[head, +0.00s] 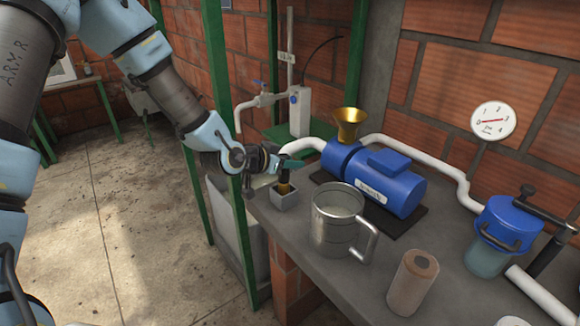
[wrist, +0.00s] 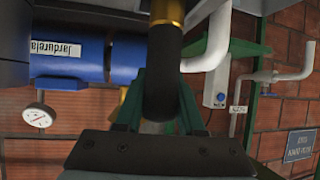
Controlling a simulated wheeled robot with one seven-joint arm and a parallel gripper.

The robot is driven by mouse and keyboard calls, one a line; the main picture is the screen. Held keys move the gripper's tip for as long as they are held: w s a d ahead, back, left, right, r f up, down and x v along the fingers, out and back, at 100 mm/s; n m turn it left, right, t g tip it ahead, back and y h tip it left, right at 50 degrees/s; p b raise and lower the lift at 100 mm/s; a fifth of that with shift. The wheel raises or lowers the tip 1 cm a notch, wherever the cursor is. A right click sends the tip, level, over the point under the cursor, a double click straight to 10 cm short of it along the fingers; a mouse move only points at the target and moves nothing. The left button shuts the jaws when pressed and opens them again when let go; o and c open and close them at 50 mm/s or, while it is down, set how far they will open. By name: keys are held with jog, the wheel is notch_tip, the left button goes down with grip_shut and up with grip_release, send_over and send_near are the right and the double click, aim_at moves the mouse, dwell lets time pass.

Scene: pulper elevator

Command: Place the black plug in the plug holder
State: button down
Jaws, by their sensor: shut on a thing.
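My gripper (head: 288,166) is shut on the black plug (wrist: 163,75), which stands upright between its green fingers in the wrist view. The plug has a gold end (wrist: 167,12), which points away from the gripper. In the head view the plug (head: 284,178) hangs below the fingers, over a small grey square holder (head: 285,203) at the counter's left edge. Its gold end is at the holder's opening. I cannot tell whether it is inside or just above. The gripper hides the top of the plug.
A steel jug (head: 333,232) stands right of the holder. Behind it is a blue pump (head: 385,190) with a gold funnel (head: 348,122). A brown roll (head: 412,283) stands at the front of the grey counter. A green post (head: 222,80) rises left of my gripper.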

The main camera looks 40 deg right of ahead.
jog(key=shift+f, duration=1.05)
jog(key=shift+f, duration=0.2)
jog(key=c, duration=0.5)
grip_release()
jog(key=shift+r, duration=0.1)
jog(key=shift+r+p, duration=0.25)
jog(key=shift+p, duration=0.05)
jog(key=b+v, duration=0.2)
jog(key=v, duration=0.9)
jog(key=shift+a+b, duration=0.35)
jog(key=shift+a, duration=0.1)
